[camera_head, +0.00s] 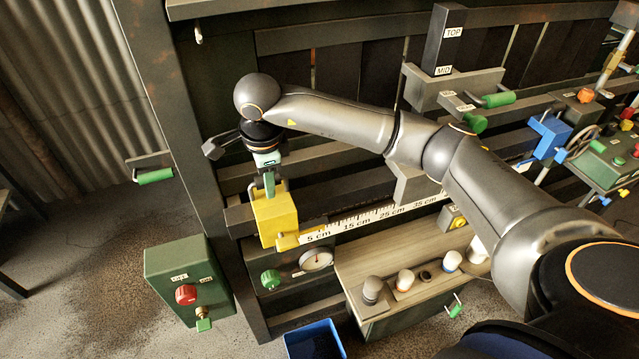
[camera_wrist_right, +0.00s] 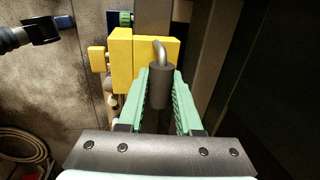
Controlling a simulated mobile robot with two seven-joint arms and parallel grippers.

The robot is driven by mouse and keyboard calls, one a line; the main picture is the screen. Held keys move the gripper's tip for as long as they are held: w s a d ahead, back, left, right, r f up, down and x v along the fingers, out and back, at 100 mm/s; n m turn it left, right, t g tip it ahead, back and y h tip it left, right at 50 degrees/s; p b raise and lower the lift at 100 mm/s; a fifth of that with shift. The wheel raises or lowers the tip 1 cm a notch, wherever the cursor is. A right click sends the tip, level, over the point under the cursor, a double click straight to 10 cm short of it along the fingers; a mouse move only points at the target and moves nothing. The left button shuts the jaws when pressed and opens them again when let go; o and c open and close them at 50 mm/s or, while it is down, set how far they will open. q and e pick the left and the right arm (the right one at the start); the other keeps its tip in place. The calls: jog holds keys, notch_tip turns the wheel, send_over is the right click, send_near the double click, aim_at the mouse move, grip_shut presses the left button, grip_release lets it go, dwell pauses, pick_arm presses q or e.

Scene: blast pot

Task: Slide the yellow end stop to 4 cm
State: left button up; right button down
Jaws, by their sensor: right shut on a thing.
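The yellow end stop (camera_head: 274,217) is a block on a dark rail, at the left end of a white scale (camera_head: 365,217) printed 5 cm, 15 cm, 25 cm and 35 cm. Its small yellow pointer (camera_head: 287,241) lies just left of the 5 cm label; the exact reading is too small to tell. My right gripper (camera_head: 269,183) is above the block. In the right wrist view its green fingers (camera_wrist_right: 161,88) are shut around a grey cylinder with a bent metal rod (camera_wrist_right: 159,50), against the yellow block (camera_wrist_right: 122,60). My left gripper is not in view.
A dark upright post (camera_head: 190,150) stands left of the stop. A green box with a red knob (camera_head: 186,294), a round gauge (camera_head: 316,258) and a wooden bench (camera_head: 400,262) with several knobs are below. My right arm spans over the rail's right part.

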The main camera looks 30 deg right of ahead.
jog(key=shift+w+a, duration=0.2)
jog(key=shift+a, duration=0.65)
dwell(0.4)
jog(key=c, duration=0.5)
grip_release()
jog(key=shift+d, duration=0.1)
jog(key=shift+o, duration=0.3)
jog(key=o, duration=0.4)
jog(key=shift+o, duration=0.2)
jog(key=shift+w+r, duration=0.1)
jog(key=shift+r, duration=0.05)
